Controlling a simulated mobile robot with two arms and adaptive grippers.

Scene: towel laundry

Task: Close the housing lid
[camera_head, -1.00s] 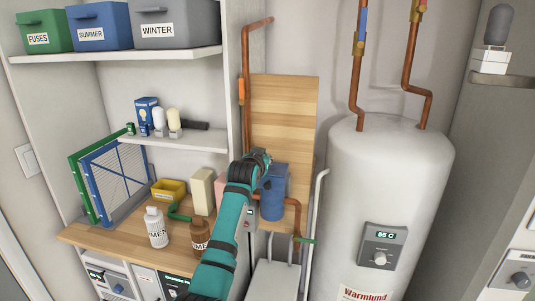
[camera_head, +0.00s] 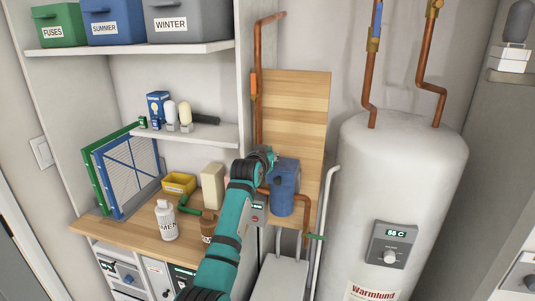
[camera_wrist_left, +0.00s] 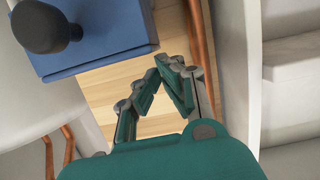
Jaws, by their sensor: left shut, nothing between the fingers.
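The blue housing (camera_head: 284,190) is mounted on the wooden board, joined to copper pipe. Its near left side is partly hidden by my left arm. In the left wrist view a blue block-like part (camera_wrist_left: 110,28) with a dark round knob (camera_wrist_left: 45,27) fills the top left. I cannot tell which part is the lid or how far it stands open. My left gripper (camera_head: 268,156) is at the upper left of the housing, close to it. In the left wrist view the gripper (camera_wrist_left: 170,62) has its fingertips together, empty, beside the blue part's lower right corner.
The wooden board (camera_head: 290,110) is behind the housing. Copper pipe (camera_head: 257,110) runs up its left side. A white boiler (camera_head: 400,180) stands at the right. On the wooden counter (camera_head: 135,232) are a white bottle (camera_head: 166,220), a brown bottle and a yellow bin (camera_head: 179,183).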

